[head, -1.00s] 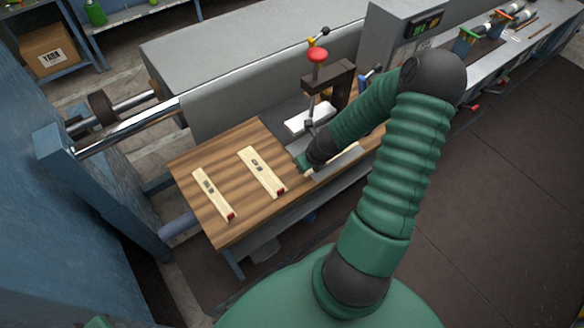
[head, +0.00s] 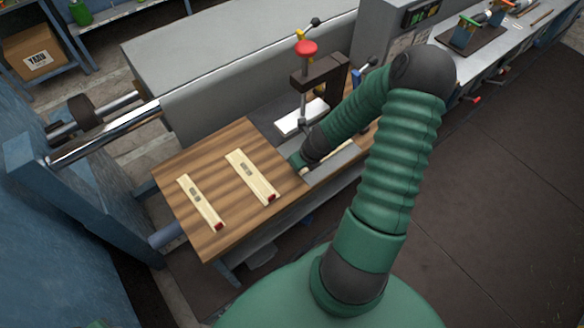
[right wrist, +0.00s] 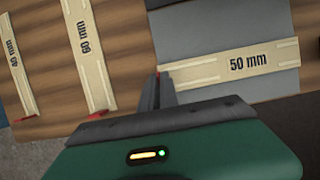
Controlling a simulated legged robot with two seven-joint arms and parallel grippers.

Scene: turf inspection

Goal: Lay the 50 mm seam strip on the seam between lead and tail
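In the right wrist view, the cream 50 mm strip (right wrist: 248,66) lies across a grey surface (right wrist: 225,25). Its left end is at my right gripper (right wrist: 160,84), whose dark fingers are close together with a bit of red between their tips. The gripper looks shut on that end. Whether the strip touches the grey surface or hangs just above it I cannot tell. In the head view, my right arm hides most of the strip and gripper. The seam is not clearly visible. My left gripper is out of view.
Two other cream strips with red ends, 60 mm (head: 252,177) and 40 mm (head: 201,203), lie on the wooden board (head: 190,165). A clamp with a red knob (head: 305,48) stands behind my right gripper, beside a white block (head: 300,118). A metal roller (head: 105,133) is at left.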

